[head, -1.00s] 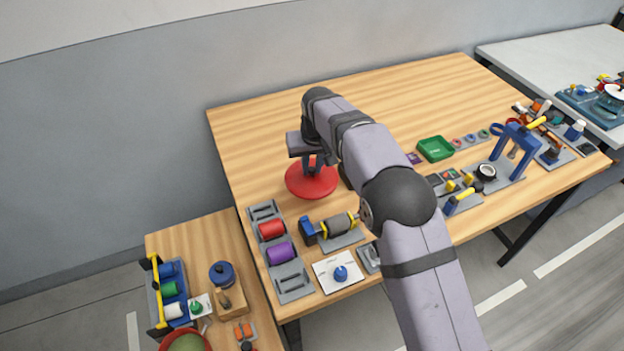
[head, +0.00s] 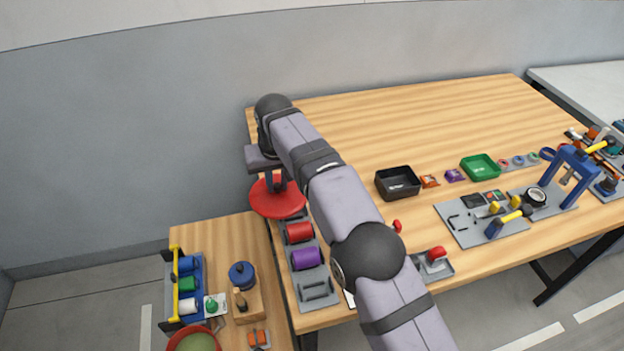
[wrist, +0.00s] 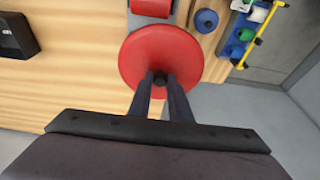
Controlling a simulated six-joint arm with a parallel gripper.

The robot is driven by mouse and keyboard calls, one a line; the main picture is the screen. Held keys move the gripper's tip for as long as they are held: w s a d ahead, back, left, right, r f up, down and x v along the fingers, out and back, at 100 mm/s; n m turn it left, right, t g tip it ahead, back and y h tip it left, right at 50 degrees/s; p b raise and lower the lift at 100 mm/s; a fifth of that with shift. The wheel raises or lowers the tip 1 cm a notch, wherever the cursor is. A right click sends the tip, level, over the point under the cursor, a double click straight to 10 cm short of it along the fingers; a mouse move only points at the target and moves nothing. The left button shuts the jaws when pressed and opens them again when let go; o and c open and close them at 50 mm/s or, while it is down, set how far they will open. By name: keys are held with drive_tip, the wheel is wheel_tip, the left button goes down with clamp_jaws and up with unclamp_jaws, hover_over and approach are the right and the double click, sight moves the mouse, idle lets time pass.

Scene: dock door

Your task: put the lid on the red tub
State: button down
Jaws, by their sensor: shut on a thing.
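The lid (head: 277,199) is a round red disc with a small dark knob at its middle. My gripper (head: 277,183) is shut on that knob and holds the lid near the large table's left edge. The lid also shows in the wrist view (wrist: 140,58), with both fingers (wrist: 160,84) pinching the knob. The red tub (head: 172,341) is at the bottom left of the head view, cut off by the frame's edge. It is uncovered and something green shows inside. My gripper and the lid are apart from it, farther back and to the right.
Red and purple rolls (head: 306,258) sit in grey holders in front of the lid. The small side table bears a caddy (head: 170,290) with a yellow handle, a blue pot (head: 242,275) and a wooden block (head: 249,304). A black bin (head: 398,183) stands on the large table.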

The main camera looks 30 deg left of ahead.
drive_tip(key=s+a+f+n+b, duration=0.2)
drive_tip(key=s+f+b, duration=0.3)
drive_tip(key=s+f, duration=0.3)
drive_tip(key=s+a+f+n+g+b, duration=0.1)
drive_tip(key=s+f+n+b, duration=0.3)
drive_tip(key=s+f, duration=0.5)
drive_tip(key=s+a+f+n+g+y+b, duration=0.1)
drive_tip(key=s+a+f+n+b, duration=0.2)
drive_tip(key=s+f, duration=0.5)
drive_tip(key=s+a+b, duration=0.1)
drive_tip(key=s+b, duration=0.1)
drive_tip(key=s, duration=1)
drive_tip(key=shift+s+f+n+b, duration=0.15)
drive_tip(key=shift+s+n+b, duration=0.15)
drive_tip(key=shift+s+n, duration=0.1)
drive_tip(key=shift+f, duration=0.1)
wheel_tip(320, 180, down, 6)
drive_tip(key=b, duration=0.4)
drive_tip(key=shift+b, duration=0.3)
drive_tip(key=shift+f, duration=0.1)
drive_tip(key=shift+d+p, duration=0.1)
drive_tip(key=shift+p, duration=0.35)
